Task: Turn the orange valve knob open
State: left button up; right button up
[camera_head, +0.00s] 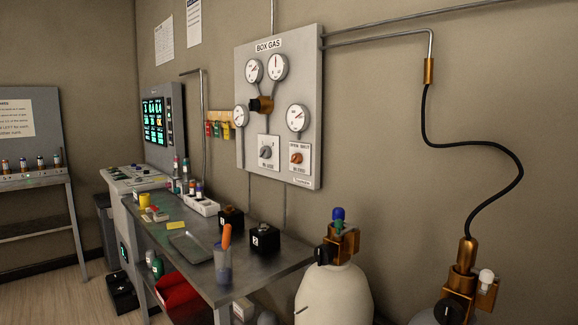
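The orange valve knob (296,158) is small and sits on a white plate at the lower right of the grey BOX GAS panel (309,80) on the wall. The plate's lettering is too small to read with certainty. A grey knob (265,152) sits on a similar plate to its left. A brass fitting with a dark knob (261,104) is higher on the panel, among several round gauges (297,118). Which way the orange knob is set cannot be told clearly. Neither of my grippers shows in the head view.
A metal bench (262,273) stands below the panel, with black boxes (265,237), a tray (190,246) and a cup holding an orange-handled tool (223,262). A pale gas cylinder (335,295) stands right of the bench. A black hose (521,170) hangs at right.

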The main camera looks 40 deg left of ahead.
aim_at(296, 158)
jog(key=u, duration=1.15)
jog(key=i+j, duration=0.25)
jog(key=j, duration=0.15)
jog(key=i+j, duration=0.2)
jog(key=j, duration=0.2)
